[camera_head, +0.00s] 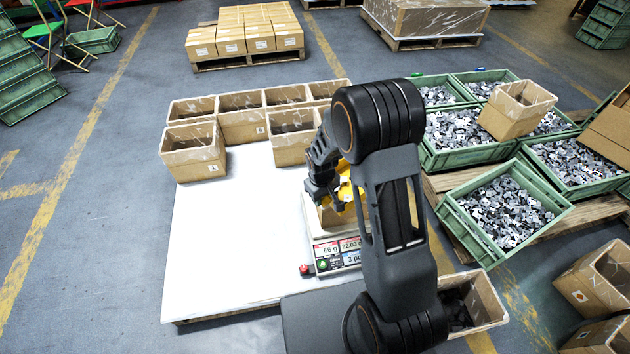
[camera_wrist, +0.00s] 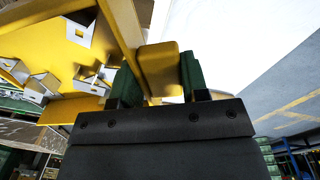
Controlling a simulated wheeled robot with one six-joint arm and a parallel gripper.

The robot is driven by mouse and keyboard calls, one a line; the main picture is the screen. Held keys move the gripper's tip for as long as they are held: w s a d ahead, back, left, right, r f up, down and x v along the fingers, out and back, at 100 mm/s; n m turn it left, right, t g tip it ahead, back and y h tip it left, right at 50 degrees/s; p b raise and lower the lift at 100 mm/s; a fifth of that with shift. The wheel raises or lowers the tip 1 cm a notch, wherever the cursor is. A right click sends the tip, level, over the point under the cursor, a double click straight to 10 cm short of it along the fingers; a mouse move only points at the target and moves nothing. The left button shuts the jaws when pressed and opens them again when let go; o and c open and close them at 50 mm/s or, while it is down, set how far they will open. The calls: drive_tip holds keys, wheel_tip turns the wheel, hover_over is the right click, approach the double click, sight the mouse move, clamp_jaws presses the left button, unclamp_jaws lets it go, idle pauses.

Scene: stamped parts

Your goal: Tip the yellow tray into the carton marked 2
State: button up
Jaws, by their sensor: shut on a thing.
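My gripper (camera_head: 328,192) is above the scale in the head view, partly behind my arm. In the wrist view its green fingers (camera_wrist: 159,78) are shut on the handle of the yellow tray (camera_wrist: 115,32). Several stamped metal parts (camera_wrist: 95,75) show against the tray. The tray (camera_head: 346,188) is mostly hidden by my arm in the head view, and its exact tilt is unclear. A carton (camera_head: 332,216) is on the scale just below the gripper. A front carton at the left (camera_head: 195,158) seems marked 1. Another front carton (camera_head: 290,150) has no readable number here.
The scale (camera_head: 338,254) shows 66 g and 3 pc. More open cartons (camera_head: 241,122) stand in a row at the back of the white table (camera_head: 225,250). Green crates of metal parts (camera_head: 505,210) stand at the right. The table's left and front are clear.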

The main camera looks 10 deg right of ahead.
drive_tip(key=r+n+p, duration=0.1)
drive_tip(key=s+a+r+n+p, duration=0.1)
drive_tip(key=p, duration=0.1)
drive_tip(key=shift+a, duration=0.1)
wheel_tip(320, 180, down, 6)
drive_tip(key=a+n+b, duration=0.1)
drive_tip(key=n+b, duration=0.1)
drive_tip(key=b, duration=0.1)
drive_tip(key=d+r+g+y+p, duration=0.1)
drive_tip(key=r+p, duration=0.2)
drive_tip(key=w+d+r+g+y+p, duration=0.1)
drive_tip(key=r+p, duration=0.2)
drive_tip(key=r, duration=0.1)
drive_tip(key=w+d+r+g+y+p, duration=0.1)
drive_tip(key=r+y+p, duration=0.1)
drive_tip(key=r+p, duration=0.1)
drive_tip(key=shift+w+r+g, duration=0.2)
drive_tip(key=shift+r+g, duration=0.1)
drive_tip(key=shift+r, duration=0.4)
drive_tip(key=w+d+r+g+y, duration=0.3)
drive_tip(key=w+d+r, duration=0.2)
drive_tip(key=r, duration=0.1)
drive_tip(key=shift+w+d+r+g+y, duration=0.3)
drive_tip(key=shift+d+r+g, duration=0.1)
